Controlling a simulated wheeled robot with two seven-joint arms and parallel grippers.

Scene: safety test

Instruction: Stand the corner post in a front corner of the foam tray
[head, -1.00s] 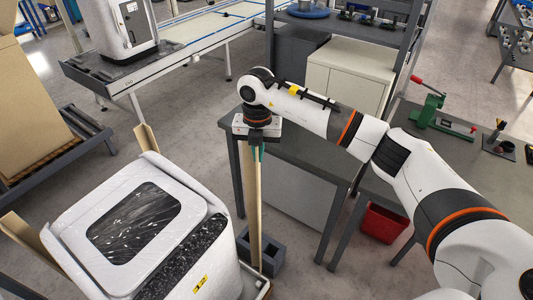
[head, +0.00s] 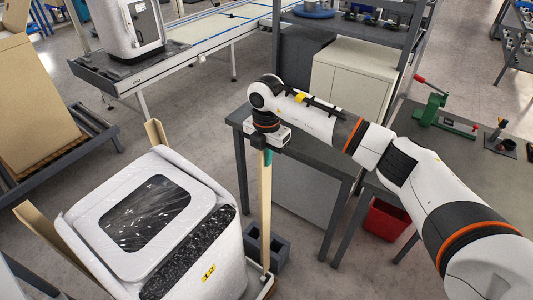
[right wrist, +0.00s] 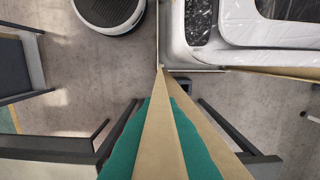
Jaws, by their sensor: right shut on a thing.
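My right gripper (head: 264,156), with teal finger pads, is shut on the corner post (head: 265,205), a long tan angle piece held roughly upright. In the right wrist view the post (right wrist: 162,125) runs away from the camera, and its far end lies close to a corner of the tray. I cannot tell whether that end touches the tray or the floor. The foam tray (head: 268,287) shows only as a thin rim under the white wrapped appliance (head: 150,225); the appliance hides most of it. My left gripper is not in view.
Other tan posts stand at the appliance's back (head: 156,134) and left (head: 45,230). A grey hollow block (head: 268,248) is on the floor close behind the post. A dark workbench (head: 300,150) stands right of it, with a red bin (head: 386,220) below.

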